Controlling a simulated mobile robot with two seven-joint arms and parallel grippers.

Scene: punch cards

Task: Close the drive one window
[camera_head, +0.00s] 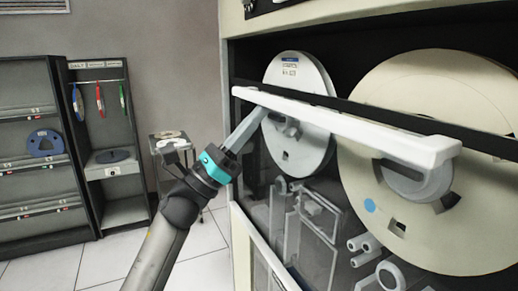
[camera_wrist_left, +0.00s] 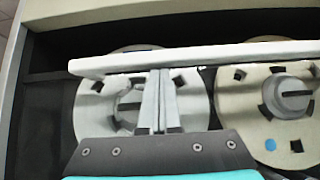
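The tape drive's window is a clear pane with a white bar (camera_head: 345,128) along its top edge, in the head view. The bar runs across in front of two tape reels, with dark open space above it. My left gripper (camera_head: 262,112) reaches in from the left, its fingertips at the underside of the bar near its left end. In the left wrist view the gripper's fingers (camera_wrist_left: 160,74) lie side by side, shut, and end at the lower edge of the white bar (camera_wrist_left: 225,53). Nothing shows between them. Contact with the bar is hard to tell. My right gripper is not in view.
A pale reel (camera_head: 298,75) and a larger cream reel (camera_head: 440,95) sit behind the window. Dark shelves (camera_head: 30,105) with a blue reel (camera_head: 45,143) and a small cart (camera_head: 172,150) stand at the left. White tiled floor lies between.

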